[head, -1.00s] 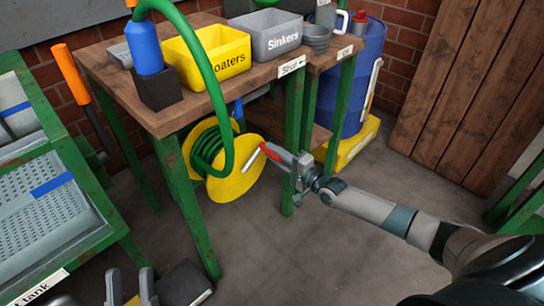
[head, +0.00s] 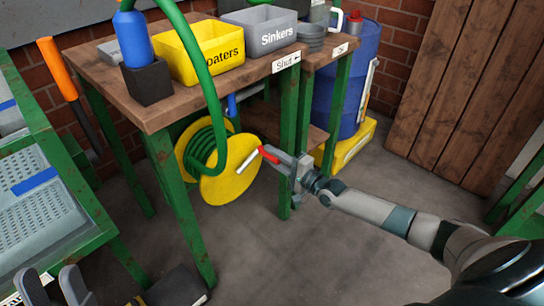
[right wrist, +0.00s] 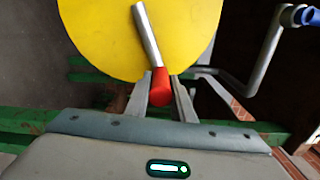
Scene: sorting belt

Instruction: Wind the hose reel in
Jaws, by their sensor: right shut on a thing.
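The hose reel (head: 238,184) has a yellow disc and stands under the wooden bench. Green hose (head: 205,147) is wound on it, and a length runs up past the bench's front edge to a blue nozzle (head: 132,38). A metal crank rod (head: 247,161) with a red grip (head: 268,154) sticks out from the disc. My right gripper (head: 277,156) is shut on the red grip, which also shows between its fingers in the right wrist view (right wrist: 159,86). My left gripper (head: 52,284) is at the bottom left, fingers apart and empty.
On the bench (head: 185,95) stand a yellow bin (head: 200,52), a grey bin (head: 265,32) and a black nozzle block (head: 147,82). A green bench leg (head: 288,150) is close behind my right gripper. A blue drum (head: 350,85) stands behind.

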